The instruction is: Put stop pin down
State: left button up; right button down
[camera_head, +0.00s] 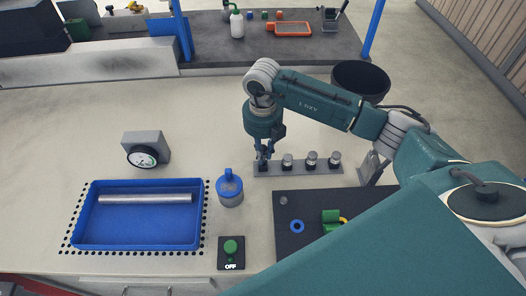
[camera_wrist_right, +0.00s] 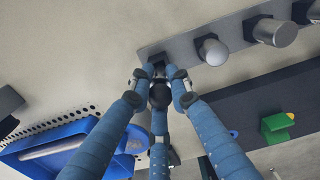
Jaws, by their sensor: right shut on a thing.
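My right gripper (camera_head: 263,155) points down over the left end of a grey strip rack (camera_head: 272,171) on the bench. It is shut on a small dark thing, taken to be the stop pin, which the fingers mostly hide. In the right wrist view the fingertips of the gripper (camera_wrist_right: 159,76) close together at the end of the rack (camera_wrist_right: 185,47). I cannot tell whether the pin touches the rack. Several silvery pins, one of them a pale-capped pin (camera_wrist_right: 212,50), stand upright in a row to the right. My left gripper is not in view.
A blue tray (camera_head: 140,239) with a metal rod (camera_head: 145,199) lies at the left. A gauge (camera_head: 146,152), a blue-topped jar (camera_head: 229,188) and a green button box (camera_head: 231,254) stand nearby. A dark mat (camera_head: 285,240) lies in front of the rack, and a black bin (camera_head: 361,80) stands behind.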

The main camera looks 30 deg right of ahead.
jog(key=c, duration=1.6)
grip_release()
jog(key=shift+f, duration=0.1)
jog(key=shift+r, duration=0.45)
notch_tip(320, 180, up, 12)
jog(key=shift+f+b, duration=0.25)
jog(key=shift+b, duration=0.8)
